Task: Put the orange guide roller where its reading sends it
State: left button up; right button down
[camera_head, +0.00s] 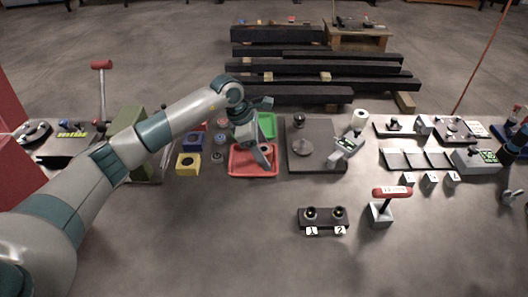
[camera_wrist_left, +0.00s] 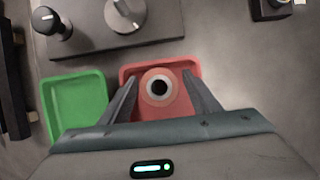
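The orange guide roller (camera_wrist_left: 159,87) is a pale orange ring with a dark hole, lying in the red tray (camera_wrist_left: 128,72). In the head view the roller (camera_head: 266,149) is partly hidden by my gripper in the red tray (camera_head: 240,173). My left gripper (camera_head: 263,160) reaches down over this tray. In the left wrist view its fingers (camera_wrist_left: 161,85) stand open on either side of the roller, with a gap on both sides.
A green tray (camera_head: 268,124) adjoins the red one. A two-socket stand labelled 1 and 2 (camera_head: 323,218) and a red-handled tool (camera_head: 391,193) are in front.

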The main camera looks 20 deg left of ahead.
dwell(0.3)
pick_arm(q)
jog(key=shift+r, duration=0.15)
jog(key=shift+a+r, duration=0.15)
jog(key=shift+r, duration=0.05)
jog(key=b+v, duration=0.5)
jog(key=v, duration=0.6)
jog(key=shift+r, duration=0.25)
jog(key=shift+s+a, duration=0.1)
